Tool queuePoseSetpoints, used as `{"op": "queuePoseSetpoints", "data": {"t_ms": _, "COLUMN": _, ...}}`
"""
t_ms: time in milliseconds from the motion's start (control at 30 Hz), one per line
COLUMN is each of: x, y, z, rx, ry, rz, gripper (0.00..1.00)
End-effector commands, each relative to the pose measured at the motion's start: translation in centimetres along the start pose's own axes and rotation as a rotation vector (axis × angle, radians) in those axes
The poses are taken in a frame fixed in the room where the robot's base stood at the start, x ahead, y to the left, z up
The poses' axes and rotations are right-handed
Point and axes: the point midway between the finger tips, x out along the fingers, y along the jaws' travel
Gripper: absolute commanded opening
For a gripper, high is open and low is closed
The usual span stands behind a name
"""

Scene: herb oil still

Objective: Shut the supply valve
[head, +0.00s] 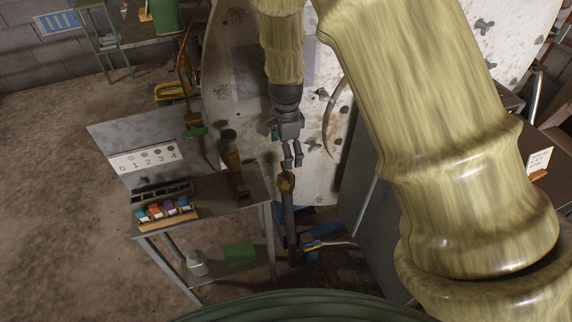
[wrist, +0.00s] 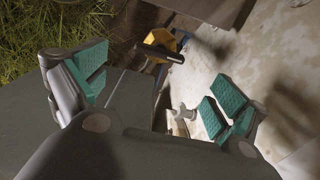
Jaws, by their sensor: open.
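A yellow valve body (head: 286,183) sits on top of a dark upright pipe in the head view, right of the small metal table; I take it for the supply valve. In the wrist view the yellow body (wrist: 178,38) shows at the top middle, with a dark bar-shaped handle (wrist: 158,52) across it, pale at its right end. My gripper (head: 292,163) hangs just above the valve in the head view. In the wrist view its teal-padded fingers (wrist: 158,95) are wide apart, with nothing between the pads. The valve lies beyond the fingertips. I cannot see contact.
The metal table (head: 222,203) left of the valve bears a rack of coloured blocks (head: 165,212) and a dark brown tool-like object (head: 232,160). A number board (head: 145,157) stands behind. A large pale spotted panel (head: 325,185) is behind my gripper. A dark cabinet (head: 372,220) stands right.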

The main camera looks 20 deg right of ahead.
Motion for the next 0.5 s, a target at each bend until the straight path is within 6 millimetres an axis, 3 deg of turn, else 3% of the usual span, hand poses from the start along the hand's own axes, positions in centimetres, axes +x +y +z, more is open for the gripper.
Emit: {"op": "queuePoseSetpoints", "data": {"t_ms": 500, "x": 5.8, "y": 0.1, "z": -0.1, "rx": 0.002, "ry": -0.001, "rz": 0.002, "gripper": 0.97}}
